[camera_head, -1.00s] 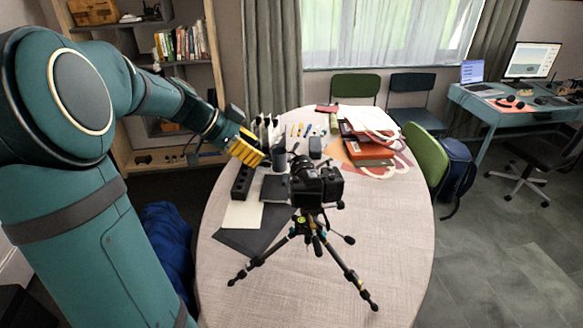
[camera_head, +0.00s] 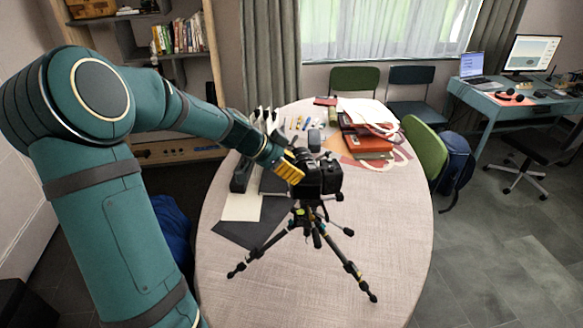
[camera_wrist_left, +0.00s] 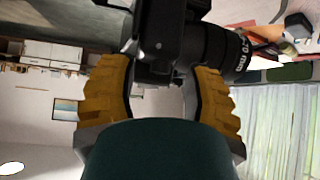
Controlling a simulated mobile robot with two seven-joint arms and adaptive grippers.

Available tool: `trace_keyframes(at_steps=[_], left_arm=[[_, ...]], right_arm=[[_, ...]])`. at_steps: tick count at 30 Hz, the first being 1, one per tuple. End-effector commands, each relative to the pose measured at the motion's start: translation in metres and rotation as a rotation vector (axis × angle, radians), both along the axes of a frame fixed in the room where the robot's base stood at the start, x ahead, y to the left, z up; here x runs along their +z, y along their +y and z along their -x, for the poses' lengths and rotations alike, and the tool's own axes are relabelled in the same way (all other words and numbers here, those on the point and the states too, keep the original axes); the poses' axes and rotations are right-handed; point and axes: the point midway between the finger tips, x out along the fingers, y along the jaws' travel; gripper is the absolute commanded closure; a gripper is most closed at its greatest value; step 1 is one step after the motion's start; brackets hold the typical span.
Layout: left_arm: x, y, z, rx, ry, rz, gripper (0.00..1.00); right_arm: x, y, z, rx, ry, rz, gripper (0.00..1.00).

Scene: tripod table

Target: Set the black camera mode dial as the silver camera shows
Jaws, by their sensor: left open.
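The black camera (camera_head: 322,174) stands upright on a tripod (camera_head: 310,228) on the round table (camera_head: 380,265). My left gripper (camera_head: 291,172) is at the camera's left side in the head view, its yellow fingers touching or nearly touching the body. In the left wrist view the camera body and lens (camera_wrist_left: 210,50) lie just beyond the open fingers (camera_wrist_left: 160,95), with a gap between them. I cannot make out the mode dial. I cannot identify a silver camera in either view. My right gripper is not in view.
Books and papers (camera_head: 368,140) are stacked behind the camera. A black sheet (camera_head: 248,228) and a cream sheet (camera_head: 241,207) lie left of the tripod. The tripod legs spread over the table front. The front right of the table is clear.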

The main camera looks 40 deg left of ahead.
Motion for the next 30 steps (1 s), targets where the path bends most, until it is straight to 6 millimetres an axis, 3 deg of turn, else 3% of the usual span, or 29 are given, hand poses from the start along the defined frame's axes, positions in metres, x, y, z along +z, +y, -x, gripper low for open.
trace_keyframes(at_steps=[7,11,12,30], left_arm=[[-0.0001,-0.0002,-0.0002,0.000,0.000,0.000,0.52],[0.0000,-0.0002,-0.0001,0.000,0.000,0.000,0.98],[0.0000,-0.0002,-0.0001,0.000,0.000,0.000,1.00],[0.0004,-0.0012,-0.0006,-0.003,-0.001,0.001,1.00]], right_arm=[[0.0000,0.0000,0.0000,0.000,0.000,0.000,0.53],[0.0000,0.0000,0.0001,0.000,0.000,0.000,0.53],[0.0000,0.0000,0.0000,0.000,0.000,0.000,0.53],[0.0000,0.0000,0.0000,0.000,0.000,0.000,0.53]])
